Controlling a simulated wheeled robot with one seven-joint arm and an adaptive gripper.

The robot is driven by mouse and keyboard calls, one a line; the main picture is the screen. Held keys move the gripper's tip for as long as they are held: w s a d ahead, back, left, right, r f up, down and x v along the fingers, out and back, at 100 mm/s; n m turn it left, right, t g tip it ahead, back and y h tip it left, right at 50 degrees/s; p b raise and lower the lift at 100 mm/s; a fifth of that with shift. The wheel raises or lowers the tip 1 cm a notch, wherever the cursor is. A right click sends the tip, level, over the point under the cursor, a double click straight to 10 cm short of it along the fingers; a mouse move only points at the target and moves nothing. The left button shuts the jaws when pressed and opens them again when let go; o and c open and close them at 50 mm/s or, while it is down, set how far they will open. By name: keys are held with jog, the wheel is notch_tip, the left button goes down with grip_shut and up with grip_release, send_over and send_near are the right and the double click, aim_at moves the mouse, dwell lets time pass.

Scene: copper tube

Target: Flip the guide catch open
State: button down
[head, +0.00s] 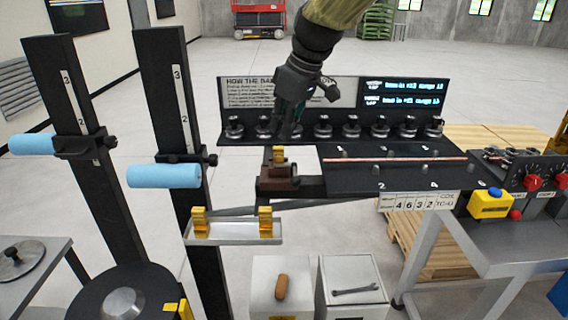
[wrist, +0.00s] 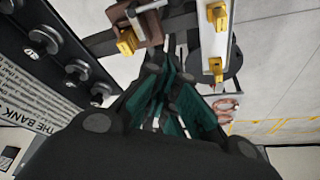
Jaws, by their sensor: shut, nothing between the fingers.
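The guide is a brown block (head: 277,180) at the left end of the dark bench plate. A yellow piece (head: 278,155), which looks like its catch, stands on the block's far side. In the wrist view the brown block (wrist: 148,22) is at the top, with the yellow piece (wrist: 127,42) at its lower left corner. I cannot tell whether the catch is open or closed. My gripper (head: 290,132) is shut and empty, pointing down just above and behind the yellow piece. In the wrist view its teal fingers (wrist: 177,75) are together, apart from the yellow piece.
A row of dark knobbed fixtures (head: 322,130) stands on a shelf behind. A copper tube (head: 400,160) lies along the dark plate to the right. A pale tray (head: 238,232) with two yellow brackets is in front. Two dark posts with blue rollers (head: 164,176) stand at left.

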aim_at(284, 165)
jog(key=shift+w+d+f+p, duration=0.1)
jog(key=shift+f+p, duration=1)
jog(key=shift+f, duration=1.55)
jog(key=shift+d+f+p, duration=0.1)
jog(key=shift+f+p, duration=1)
jog(key=shift+f, duration=1.5)
jog(key=shift+w, duration=0.1)
